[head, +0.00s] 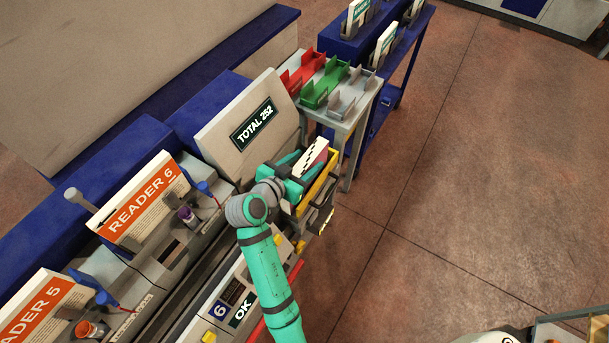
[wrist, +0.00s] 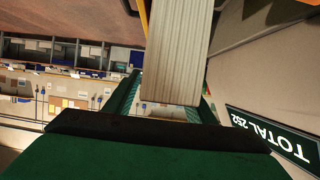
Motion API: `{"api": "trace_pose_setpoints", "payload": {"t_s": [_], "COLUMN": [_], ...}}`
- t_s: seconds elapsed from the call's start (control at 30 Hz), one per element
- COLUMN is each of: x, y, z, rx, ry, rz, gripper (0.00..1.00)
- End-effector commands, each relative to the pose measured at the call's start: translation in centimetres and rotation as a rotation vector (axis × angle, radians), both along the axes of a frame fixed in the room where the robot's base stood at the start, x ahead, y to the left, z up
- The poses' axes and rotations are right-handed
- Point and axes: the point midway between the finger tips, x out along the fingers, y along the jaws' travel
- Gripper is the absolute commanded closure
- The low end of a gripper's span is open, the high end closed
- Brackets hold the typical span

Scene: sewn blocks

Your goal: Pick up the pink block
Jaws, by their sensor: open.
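In the wrist view, a pale wood-grained slab (wrist: 183,60) reaches in between the green fingers. It may be the same block seen from its side, but no pink shows there. The jaws are open. My wrist hides the block's lower part.
A "TOTAL 252" panel (head: 254,125) stands close left of my gripper. A yellow-edged holder (head: 322,188) is beside it. Red (head: 303,70), green (head: 325,87) and grey (head: 352,94) trays lie behind. Reader panels (head: 140,206) line the left. The floor at right is clear.

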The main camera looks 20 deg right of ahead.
Motion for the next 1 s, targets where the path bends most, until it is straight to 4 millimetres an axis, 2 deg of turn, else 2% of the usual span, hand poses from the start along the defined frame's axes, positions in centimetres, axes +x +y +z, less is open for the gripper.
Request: {"api": "trace_pose_setpoints", "payload": {"t_s": [0.07, 0.27, 0.6, 1.0], "x": [0.01, -0.03, 0.19, -0.06], "y": [0.04, -0.01, 0.79, 0.05], "z": [0.0, -0.02, -0.06, -0.1], "rx": [0.0, 0.0, 0.001, 0.0], "ry": [0.0, 0.0, 0.002, 0.003], "rz": [0.0, -0.001, 0.012, 0.0], "gripper": [0.52, 1.0, 1.0, 1.0]}}
